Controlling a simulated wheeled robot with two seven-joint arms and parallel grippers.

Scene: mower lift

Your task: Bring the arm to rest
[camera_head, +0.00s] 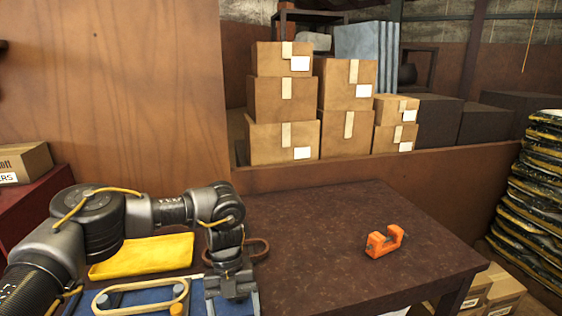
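My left arm comes in from the left and bends over the near left of the dark brown table (340,235). My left gripper (233,303) points down at the bottom edge of the picture, over the right part of a blue mat (190,296). Its two fingers look spread apart, with nothing seen between them; the tips are partly cut off. A beige belt loop (140,290) lies on the mat to the left of the gripper, around small round posts. My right gripper is not in view.
A yellow tray (140,257) lies behind the mat, partly hidden by my arm. A brown loop (262,248) shows behind the gripper. An orange C-shaped part (385,241) stands at the table's right. The table's middle is clear. Cardboard boxes (284,100) are stacked beyond a low wall.

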